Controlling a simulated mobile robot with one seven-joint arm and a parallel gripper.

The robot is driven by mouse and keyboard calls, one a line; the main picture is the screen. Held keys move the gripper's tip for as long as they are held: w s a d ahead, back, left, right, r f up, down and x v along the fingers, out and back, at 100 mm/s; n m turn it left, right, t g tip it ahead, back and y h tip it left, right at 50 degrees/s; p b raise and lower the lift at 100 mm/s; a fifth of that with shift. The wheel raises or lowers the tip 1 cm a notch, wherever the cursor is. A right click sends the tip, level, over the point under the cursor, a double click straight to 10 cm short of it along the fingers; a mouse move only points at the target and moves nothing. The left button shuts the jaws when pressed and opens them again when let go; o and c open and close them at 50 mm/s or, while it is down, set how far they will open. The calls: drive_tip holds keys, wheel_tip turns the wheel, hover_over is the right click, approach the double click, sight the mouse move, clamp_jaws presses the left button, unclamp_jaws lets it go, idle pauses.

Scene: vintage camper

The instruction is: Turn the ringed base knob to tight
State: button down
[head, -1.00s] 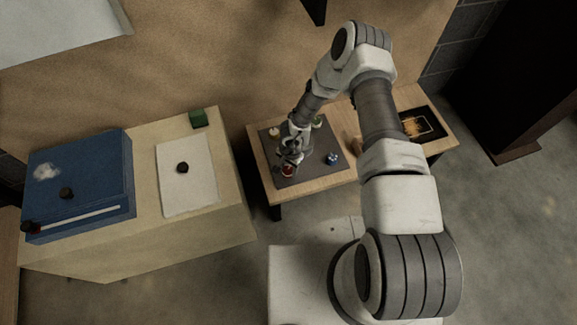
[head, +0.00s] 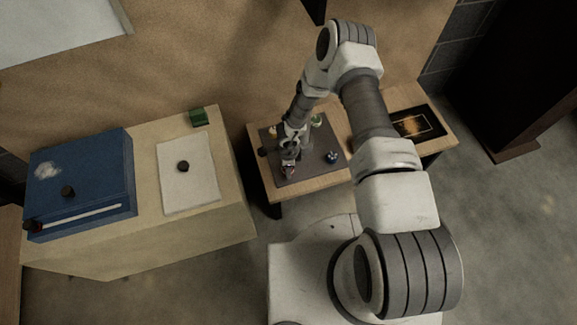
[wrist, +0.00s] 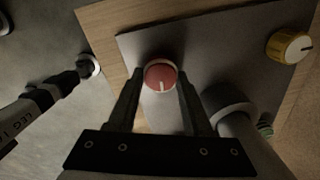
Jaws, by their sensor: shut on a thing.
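A red round knob (wrist: 159,79) with a pale ring around its base and a white pointer line sits on the grey panel (wrist: 205,35). In the wrist view the pointer line runs toward the picture's bottom. My gripper (wrist: 160,84) has one finger on each side of the knob and is shut on it. In the head view my gripper (head: 289,165) comes down over the front left of the panel (head: 310,172) and leaves only a bit of red showing.
A blue knob (head: 332,156), a green knob (head: 316,119) and a yellow knob (wrist: 289,47) also stand on the panel. The panel lies on a wooden table (head: 355,118) beside a dark framed picture (head: 418,123). A separate cabinet (head: 220,170) stands to the left.

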drive_tip(key=m, duration=0.7)
drive_tip(key=shift+a, duration=0.15)
drive_tip(key=m, duration=0.4)
drive_tip(key=shift+m+h, duration=0.3)
drive_tip(key=shift+m, duration=1.6)
drive_tip(key=shift+c, duration=1.6)
unclamp_jaws()
wheel_tip(320, 180, up, 17)
drive_tip(key=p, duration=0.5)
drive_tip(key=shift+a+r+p, duration=0.2)
drive_tip(key=shift+a+p, duration=0.2)
drive_tip(key=shift+a, duration=0.05)
